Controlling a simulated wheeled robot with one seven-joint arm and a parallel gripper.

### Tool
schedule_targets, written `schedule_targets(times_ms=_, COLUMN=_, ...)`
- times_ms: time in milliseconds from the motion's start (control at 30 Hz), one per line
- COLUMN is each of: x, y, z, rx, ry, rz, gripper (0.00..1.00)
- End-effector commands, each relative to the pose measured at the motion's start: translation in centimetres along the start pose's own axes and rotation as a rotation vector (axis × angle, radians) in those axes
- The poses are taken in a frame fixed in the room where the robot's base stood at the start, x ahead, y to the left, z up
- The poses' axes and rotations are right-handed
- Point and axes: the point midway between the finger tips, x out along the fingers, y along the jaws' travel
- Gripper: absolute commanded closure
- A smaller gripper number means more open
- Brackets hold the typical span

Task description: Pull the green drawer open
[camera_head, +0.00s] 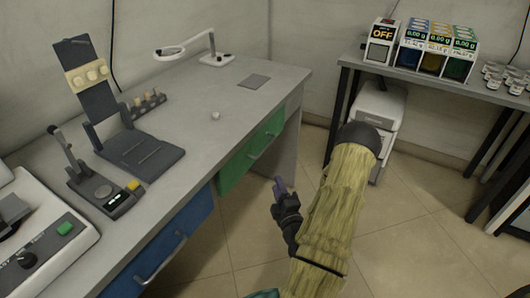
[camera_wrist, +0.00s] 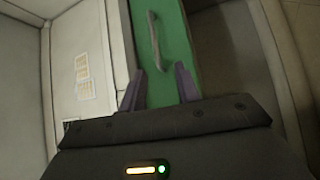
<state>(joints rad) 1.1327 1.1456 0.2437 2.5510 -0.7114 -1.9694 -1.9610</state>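The green drawer (camera_head: 251,152) is under the grey workbench and looks shut. A grey bar handle (camera_head: 262,146) runs across its front. My gripper (camera_head: 279,186) is in front of the drawer, below and right of the handle in the head view, and apart from it. In the wrist view the green drawer front (camera_wrist: 178,50) fills the middle, with the handle (camera_wrist: 155,40) upright ahead. My gripper's two purple fingers (camera_wrist: 160,88) are spread with nothing between them. The handle lies beyond the fingertips, roughly in line with the gap.
A blue drawer (camera_head: 165,250) with its own handle is nearer on the left. The workbench (camera_head: 215,95) holds a phone-like stand, a small scale and a magnifier lamp. A white cabinet (camera_head: 378,118) stands under the second table at right. The tiled floor (camera_head: 420,205) is clear.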

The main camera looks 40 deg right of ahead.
Motion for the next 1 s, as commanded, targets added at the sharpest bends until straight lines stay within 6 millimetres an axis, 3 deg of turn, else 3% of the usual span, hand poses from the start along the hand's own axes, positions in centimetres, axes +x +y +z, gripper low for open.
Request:
schedule_targets(times_ms=433, x=2.0, y=0.6, z=0.0, rx=-0.003, ry=-0.005, rz=0.034, gripper=0.68)
schedule_targets(times_ms=767, x=4.8, y=0.6, z=-0.1, rx=-0.002, ry=-0.004, rz=0.032, gripper=0.68)
schedule_targets(times_ms=1000, x=9.2, y=1.1, z=-0.2, rx=0.001, ry=-0.003, rz=0.032, gripper=0.68)
